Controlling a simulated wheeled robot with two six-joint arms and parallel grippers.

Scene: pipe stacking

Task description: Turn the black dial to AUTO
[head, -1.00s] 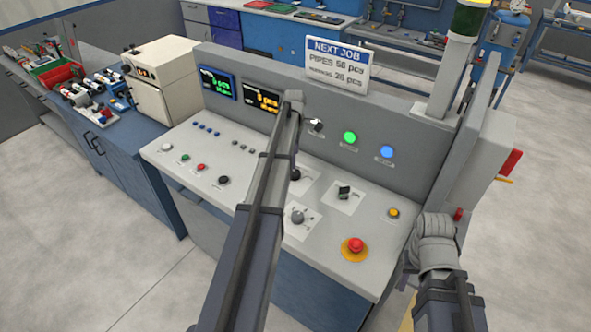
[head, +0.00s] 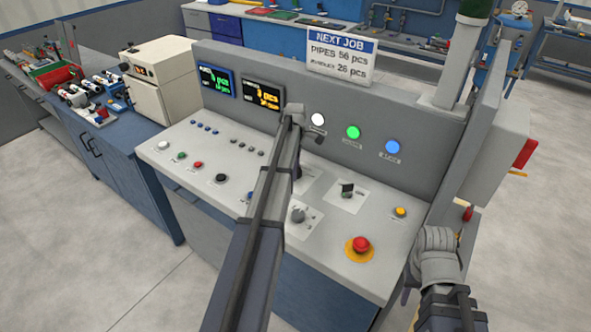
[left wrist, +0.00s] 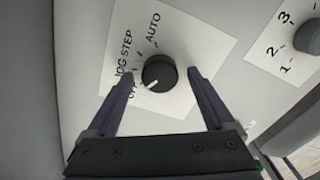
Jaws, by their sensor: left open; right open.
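The black dial (left wrist: 159,73) sits on a white plate (left wrist: 208,35) lettered AUTO, STEP, JOG and a partly hidden label that seems to read OFF. Its white pointer mark faces lower left, toward that last label and away from AUTO. My left gripper (left wrist: 162,74) is open, with one finger on each side of the dial; I cannot tell whether they touch it. In the head view my left gripper (head: 297,172) is over the console and mostly hides the dial.
A grey knob (head: 298,215) is on the console nearer me, and a black switch (head: 348,188) is to the right. A red emergency button (head: 360,244) sits near the front right. The upright panel (head: 425,150) with lit lamps stands behind.

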